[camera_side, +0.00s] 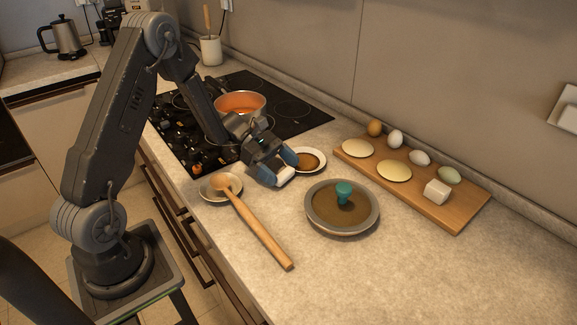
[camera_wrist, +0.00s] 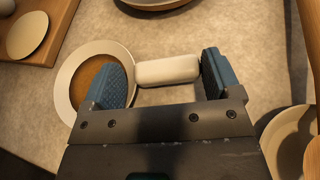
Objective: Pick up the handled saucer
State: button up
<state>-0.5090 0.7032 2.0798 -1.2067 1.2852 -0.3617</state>
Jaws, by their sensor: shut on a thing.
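The handled saucer (camera_side: 320,154) is a small white dish with brown contents and a thick white handle, near the stove's front right corner. In the wrist view the saucer (camera_wrist: 63,98) is at the left, its handle (camera_wrist: 168,70) pointing right. My gripper (camera_side: 277,168) is shut on the handle lengthwise: in the wrist view my gripper (camera_wrist: 168,80) has one blue fingertip over the dish side and the other at the handle's free end. The left finger hides part of the dish. I cannot tell whether the saucer is clear of the counter.
A wooden spoon (camera_side: 258,228) rests across a shallow bowl (camera_side: 207,190) left of the saucer. A round lidded pan (camera_side: 312,205) with a teal knob stands to the right. A cutting board (camera_side: 460,212) with eggs and flat discs lies behind. A copper pot (camera_side: 240,104) sits on the stove.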

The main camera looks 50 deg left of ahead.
jog(key=r, duration=0.4)
jog(key=shift+s+a+r, duration=0.15)
jog(key=shift+a+r, duration=0.05)
jog(key=shift+a, duration=0.15)
jog(key=c, duration=0.7)
jog(key=shift+o, duration=0.2)
jog(key=s+a+r, duration=0.6)
jog(key=a, duration=0.2)
jog(key=w+a+r+n+t+y, duration=0.5)
jog(key=n+t, duration=0.4)
jog(key=n, duration=0.4)
jog(key=shift+w+a+r+y, duration=0.4)
jog(key=shift+w+y, duration=0.1)
jog(key=shift+y, duration=0.8)
